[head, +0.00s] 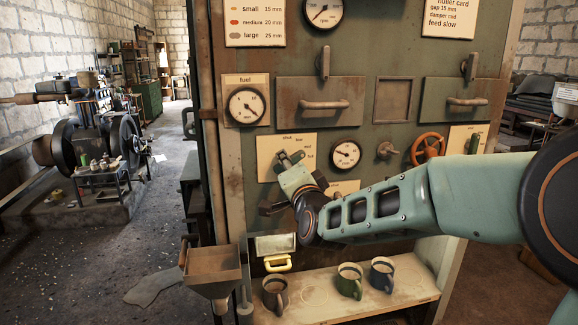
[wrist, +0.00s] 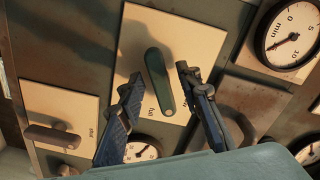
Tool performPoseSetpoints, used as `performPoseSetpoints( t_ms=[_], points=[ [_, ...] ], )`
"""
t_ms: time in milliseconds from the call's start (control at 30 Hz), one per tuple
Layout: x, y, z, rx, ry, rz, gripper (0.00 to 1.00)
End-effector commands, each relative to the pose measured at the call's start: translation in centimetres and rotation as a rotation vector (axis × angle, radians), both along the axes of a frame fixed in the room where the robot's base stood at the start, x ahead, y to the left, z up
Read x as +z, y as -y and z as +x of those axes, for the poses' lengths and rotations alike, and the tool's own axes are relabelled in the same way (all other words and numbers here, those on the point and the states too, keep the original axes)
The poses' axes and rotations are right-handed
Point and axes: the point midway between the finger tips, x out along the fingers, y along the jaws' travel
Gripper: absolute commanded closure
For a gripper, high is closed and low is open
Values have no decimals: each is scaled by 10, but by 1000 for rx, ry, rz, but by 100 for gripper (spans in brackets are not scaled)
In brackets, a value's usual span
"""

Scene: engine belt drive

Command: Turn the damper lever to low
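In the wrist view a dark green lever (wrist: 160,80) stands on a cream plate (wrist: 190,38) with the word "full" beside it. My gripper (wrist: 159,76) is open, one blue finger on each side of this lever, with gaps showing. I cannot read a damper name on this plate.
A second plate with a lever (wrist: 60,136) marked "shut" is nearby. A dial gauge (head: 345,154), a knob (head: 387,150) and an orange handwheel (head: 427,149) are to the right. A shelf (head: 318,309) with several mugs is below.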

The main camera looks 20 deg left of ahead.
Motion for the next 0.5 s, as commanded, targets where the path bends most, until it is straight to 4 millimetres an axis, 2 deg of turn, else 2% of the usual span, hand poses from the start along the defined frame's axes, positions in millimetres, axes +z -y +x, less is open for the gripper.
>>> performPoseSetpoints(
  t_ms=[67, 367, 500],
  points=[
    [0, 0, 0, 0, 0, 0, 68],
    [0, 0, 0, 0, 1, 0, 100],
    [0, 0, 0, 0, 1, 0, 100]
  ],
)
